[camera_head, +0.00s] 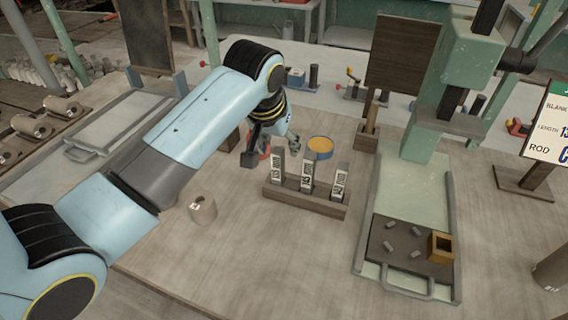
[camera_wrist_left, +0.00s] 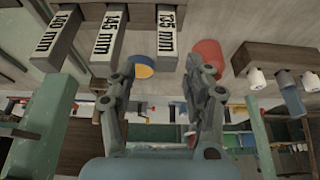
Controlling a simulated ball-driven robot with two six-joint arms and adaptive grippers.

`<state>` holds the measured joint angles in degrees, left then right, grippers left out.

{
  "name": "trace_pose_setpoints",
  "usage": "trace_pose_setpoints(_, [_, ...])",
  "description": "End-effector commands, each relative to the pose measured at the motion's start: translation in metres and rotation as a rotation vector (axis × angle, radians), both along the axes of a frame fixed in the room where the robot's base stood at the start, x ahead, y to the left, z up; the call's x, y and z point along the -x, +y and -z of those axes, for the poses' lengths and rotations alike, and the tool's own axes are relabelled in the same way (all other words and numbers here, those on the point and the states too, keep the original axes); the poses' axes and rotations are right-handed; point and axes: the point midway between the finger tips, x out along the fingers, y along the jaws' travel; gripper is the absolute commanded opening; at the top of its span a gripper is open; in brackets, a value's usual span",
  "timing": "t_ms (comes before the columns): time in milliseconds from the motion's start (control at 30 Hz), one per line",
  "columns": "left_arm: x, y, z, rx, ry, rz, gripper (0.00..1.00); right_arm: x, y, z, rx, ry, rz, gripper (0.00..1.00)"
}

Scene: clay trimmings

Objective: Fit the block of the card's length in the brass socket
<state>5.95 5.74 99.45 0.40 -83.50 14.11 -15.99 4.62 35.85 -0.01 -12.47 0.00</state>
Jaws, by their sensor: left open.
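Three grey blocks with white labels stand upright in a wooden rack (camera_head: 305,200) in the head view: a left block (camera_head: 278,166), a middle block (camera_head: 307,174) and a right block (camera_head: 340,182). In the left wrist view the labels seem to read 140 mm (camera_wrist_left: 64,28), 145 mm (camera_wrist_left: 109,30) and 135 mm (camera_wrist_left: 167,30). The brass socket (camera_head: 441,247) sits on a dark plate at the press. The card (camera_head: 548,128) is cut off by the picture edge; its length starts with 13. My left gripper (camera_head: 280,142) is open and empty behind the rack; its fingers show in the wrist view (camera_wrist_left: 166,85).
A blue bowl with yellow inside (camera_head: 320,148) stands close to my left gripper. A tan cylinder (camera_head: 203,208) is left of the rack. The green press (camera_head: 440,110) rises above the socket's tray (camera_head: 365,240).

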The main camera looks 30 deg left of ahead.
Motion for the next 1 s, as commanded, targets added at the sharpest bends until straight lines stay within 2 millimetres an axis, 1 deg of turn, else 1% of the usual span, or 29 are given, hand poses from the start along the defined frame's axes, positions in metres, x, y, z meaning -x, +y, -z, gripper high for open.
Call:
trace_pose_setpoints(33, [-0.002,0.001,0.009,0.0,0.004,0.0,0.51,0.009,0.0,0.001,-0.001,0.012,0.001,0.4])
trace_pose_setpoints(100, [-0.007,0.002,0.019,0.0,0.003,0.0,0.51,0.022,0.001,0.002,0.0,0.03,0.001,0.4])
trace_pose_setpoints(200, [-0.011,0.003,0.029,0.0,0.001,0.001,0.51,0.038,0.001,0.002,-0.002,0.054,0.002,0.4])
trace_pose_setpoints(267, [-0.012,0.004,0.033,0.0,0.001,0.001,0.51,0.042,0.002,0.003,-0.001,0.059,0.002,0.4])
trace_pose_setpoints(367, [-0.014,0.006,0.041,-0.001,0.002,0.001,0.51,0.038,0.002,0.0,-0.003,0.054,0.003,0.4])
trace_pose_setpoints(533, [-0.021,0.012,0.067,0.001,0.003,0.0,0.51,0.018,0.002,-0.005,-0.002,0.024,0.001,0.4])
trace_pose_setpoints(633, [-0.025,0.013,0.077,0.001,0.001,0.0,0.51,0.011,0.002,-0.004,-0.003,0.013,0.001,0.4])
trace_pose_setpoints(733, [-0.027,0.014,0.082,0.0,0.0,0.001,0.51,0.012,0.002,-0.004,-0.003,0.014,0.001,0.4])
trace_pose_setpoints(900, [-0.027,0.014,0.082,0.0,0.0,0.001,0.51,0.016,0.002,-0.004,-0.003,0.021,0.001,0.4])
trace_pose_setpoints(933, [-0.027,0.014,0.082,0.0,0.0,0.001,0.5,0.017,0.002,-0.004,-0.002,0.023,0.001,0.4])
trace_pose_setpoints(1000, [-0.027,0.014,0.082,0.0,0.0,0.001,0.41,0.021,0.002,-0.003,-0.001,0.028,0.001,0.4])
